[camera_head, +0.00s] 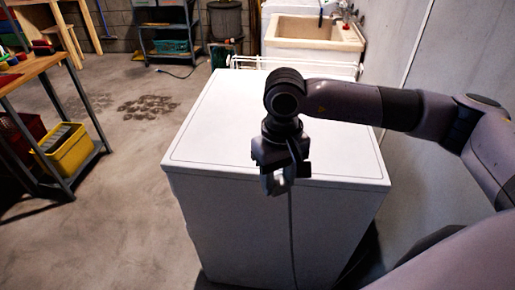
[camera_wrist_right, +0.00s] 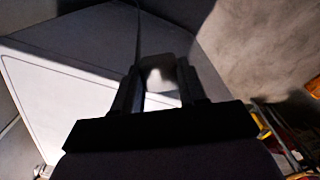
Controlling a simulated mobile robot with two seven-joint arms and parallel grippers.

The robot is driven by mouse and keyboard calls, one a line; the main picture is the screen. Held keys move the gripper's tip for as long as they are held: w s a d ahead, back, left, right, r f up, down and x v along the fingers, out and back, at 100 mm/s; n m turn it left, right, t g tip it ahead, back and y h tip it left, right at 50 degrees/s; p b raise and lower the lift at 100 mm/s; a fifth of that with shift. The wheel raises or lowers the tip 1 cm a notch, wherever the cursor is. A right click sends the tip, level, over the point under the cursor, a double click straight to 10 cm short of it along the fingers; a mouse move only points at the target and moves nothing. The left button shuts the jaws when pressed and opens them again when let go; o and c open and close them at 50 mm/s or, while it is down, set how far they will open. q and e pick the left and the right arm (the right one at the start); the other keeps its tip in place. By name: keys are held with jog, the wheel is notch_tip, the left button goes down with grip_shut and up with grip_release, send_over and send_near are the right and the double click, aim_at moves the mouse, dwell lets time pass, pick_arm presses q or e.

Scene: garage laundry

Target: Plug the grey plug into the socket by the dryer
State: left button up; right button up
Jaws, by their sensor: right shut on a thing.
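The grey plug (camera_head: 274,184) is between the fingers of my right gripper (camera_head: 277,178), which is shut on it. In the right wrist view the plug (camera_wrist_right: 160,72) shows pale and blurred between the two dark fingers of the gripper (camera_wrist_right: 158,85). A thin cord (camera_head: 291,230) runs down from the gripper in front of the white dryer (camera_head: 225,115). The gripper appears over the dryer's near top edge; its exact gap to the dryer is unclear. I cannot see the socket in either view. My left gripper is not in view.
A pale wall (camera_head: 418,40) runs along the right side. A white drying rack (camera_head: 300,63) and a sink (camera_head: 310,35) are behind the dryer. A workbench (camera_head: 30,68) with a yellow crate (camera_head: 75,157) below stands at left. The concrete floor (camera_head: 125,190) between is open.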

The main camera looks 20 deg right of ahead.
jog(key=s+a+r+n, duration=0.2)
jog(key=a+r+n, duration=0.5)
jog(key=a, duration=0.7)
jog(key=shift+r+n, duration=0.3)
jog(key=shift+r, duration=0.65)
jog(key=shift+a, duration=0.1)
jog(key=w+a+f+n, duration=0.1)
jog(key=a+f+n, duration=0.3)
jog(key=shift+w+a+f+n, duration=0.2)
jog(key=shift+w+f+n, duration=0.1)
jog(key=shift+w+f, duration=0.1)
jog(key=shift+r, duration=0.15)
jog(key=s+d+r+m, duration=0.1)
jog(key=d+r+m, duration=0.7)
jog(key=d+r, duration=0.1)
jog(key=shift+s, duration=0.35)
jog(key=w+a+m, duration=0.3)
jog(key=a+m, duration=0.1)
jog(key=a, duration=0.7)
jog(key=shift+w+a+m, duration=0.15)
jog(key=shift+w+m, duration=0.1)
jog(key=shift+m, duration=0.05)
